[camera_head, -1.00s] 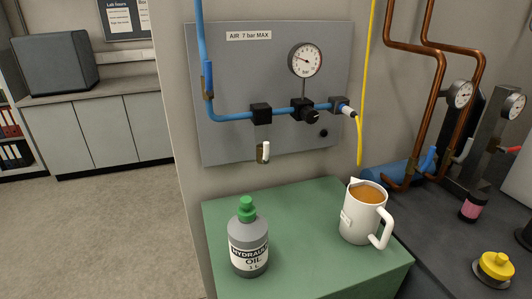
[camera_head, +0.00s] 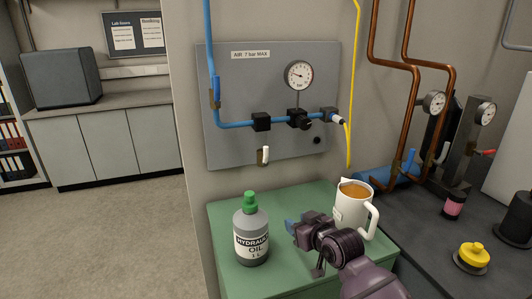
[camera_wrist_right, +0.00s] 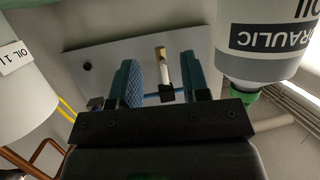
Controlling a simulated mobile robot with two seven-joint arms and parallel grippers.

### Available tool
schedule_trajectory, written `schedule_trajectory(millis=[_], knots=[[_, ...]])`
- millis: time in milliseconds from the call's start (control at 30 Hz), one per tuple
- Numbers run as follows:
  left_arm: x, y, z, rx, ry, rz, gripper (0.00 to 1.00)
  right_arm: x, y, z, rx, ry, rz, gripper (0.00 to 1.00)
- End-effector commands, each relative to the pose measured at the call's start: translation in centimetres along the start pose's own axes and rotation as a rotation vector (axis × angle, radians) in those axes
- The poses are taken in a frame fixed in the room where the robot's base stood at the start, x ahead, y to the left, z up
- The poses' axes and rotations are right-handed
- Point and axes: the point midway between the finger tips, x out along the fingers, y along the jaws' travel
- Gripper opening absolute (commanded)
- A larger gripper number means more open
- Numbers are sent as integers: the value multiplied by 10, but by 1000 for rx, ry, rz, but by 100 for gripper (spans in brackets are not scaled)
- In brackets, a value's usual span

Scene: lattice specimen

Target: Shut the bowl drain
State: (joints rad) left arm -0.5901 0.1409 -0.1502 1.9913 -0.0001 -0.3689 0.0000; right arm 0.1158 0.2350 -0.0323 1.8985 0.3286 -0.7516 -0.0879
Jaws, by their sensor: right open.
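The bowl drain is a small brass fitting with a white lever (camera_head: 264,155), low on the grey air panel (camera_head: 230,140). The lever looks upright in the head view. My right gripper (camera_head: 294,224) is open and empty over the green bench top, in front of and below the drain and apart from it. In the wrist view, which is upside down, the drain (camera_wrist_right: 162,65) shows between the two teal fingers (camera_wrist_right: 158,80), beyond them. My left gripper is not in view.
A hydraulic oil bottle (camera_head: 251,240) stands left of my right gripper and is close at right in the wrist view (camera_wrist_right: 265,40). A white jug of brown liquid (camera_head: 350,209) stands just behind my right wrist. Copper pipes (camera_head: 408,75) run at right.

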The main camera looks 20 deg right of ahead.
Motion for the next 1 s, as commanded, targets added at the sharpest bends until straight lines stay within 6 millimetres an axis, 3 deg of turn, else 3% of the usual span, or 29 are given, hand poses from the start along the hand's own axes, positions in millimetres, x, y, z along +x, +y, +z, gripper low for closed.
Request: schedule_trajectory(millis=[33, 100, 300, 400, 633, 1000], knots=[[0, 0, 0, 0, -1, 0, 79, 14, 4, -26, -3, 57, -6, 42], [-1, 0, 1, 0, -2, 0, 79, 28, 9, -58, -1, 132, -14, 42], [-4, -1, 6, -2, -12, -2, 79, 51, 20, -126, 12, 285, -26, 42], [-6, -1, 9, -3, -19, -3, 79, 55, 22, -142, 16, 321, -28, 42], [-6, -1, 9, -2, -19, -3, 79, 68, 22, -151, 17, 333, -29, 42], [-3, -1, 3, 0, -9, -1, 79, 117, 21, -168, 18, 332, -29, 42]])
